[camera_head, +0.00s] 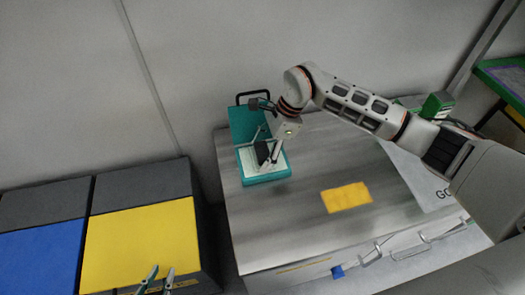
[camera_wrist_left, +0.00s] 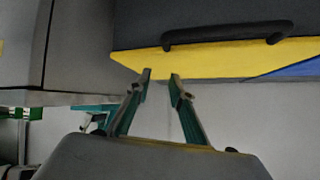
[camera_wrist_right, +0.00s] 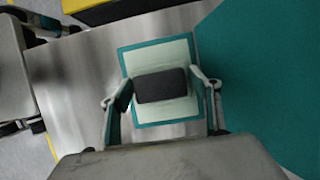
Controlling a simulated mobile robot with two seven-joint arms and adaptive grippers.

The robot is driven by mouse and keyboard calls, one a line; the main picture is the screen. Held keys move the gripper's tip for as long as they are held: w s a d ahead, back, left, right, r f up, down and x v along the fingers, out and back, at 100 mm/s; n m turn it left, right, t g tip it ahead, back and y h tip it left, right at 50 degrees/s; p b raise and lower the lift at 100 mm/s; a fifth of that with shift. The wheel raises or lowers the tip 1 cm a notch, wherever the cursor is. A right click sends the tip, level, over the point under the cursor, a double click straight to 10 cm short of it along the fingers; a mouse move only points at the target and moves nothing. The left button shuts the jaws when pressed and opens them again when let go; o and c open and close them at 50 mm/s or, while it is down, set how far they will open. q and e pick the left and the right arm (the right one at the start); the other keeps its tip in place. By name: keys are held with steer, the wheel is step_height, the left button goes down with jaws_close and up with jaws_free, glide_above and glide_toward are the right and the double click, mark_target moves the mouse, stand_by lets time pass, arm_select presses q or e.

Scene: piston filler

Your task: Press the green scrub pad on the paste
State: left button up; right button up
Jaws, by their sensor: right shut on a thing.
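My right gripper (camera_wrist_right: 160,90) is shut on a dark grey block (camera_wrist_right: 160,86). I cannot tell if this is the scrub pad; no green shows on it. In the head view the right gripper (camera_head: 268,158) holds the dark block (camera_head: 261,151) over the pale face of an open teal case (camera_head: 270,178), perhaps the paste. The pale face (camera_wrist_right: 177,52) also shows behind the block in the right wrist view. I cannot tell whether block and face touch. My left gripper (camera_head: 160,274) is open and empty near a yellow-topped cabinet. It also shows in the left wrist view (camera_wrist_left: 161,76).
The teal case's raised lid (camera_head: 246,121) stands at the back. A yellow cloth (camera_head: 346,197) lies flat on the grey metal top (camera_head: 290,225). Green-and-white blocks (camera_head: 437,105) stand at the back right. Yellow (camera_head: 140,240) and blue (camera_head: 40,262) cabinets stand at the left.

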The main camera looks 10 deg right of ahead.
mark_target(263, 150)
steer(key=shift+f, duration=0.1)
arm_select(q)
steer(key=shift+w+r, duration=0.15)
arm_select(e)
steer(key=shift+r+p, duration=0.35)
steer(key=shift+r, duration=0.4)
arm_select(q)
step_height(263, 150, up, 6)
steer(key=w+t+p, duration=0.1)
steer(key=w+p, duration=0.1)
steer(key=shift+w+p, duration=0.35)
arm_select(e)
steer(key=shift+r, duration=2.85)
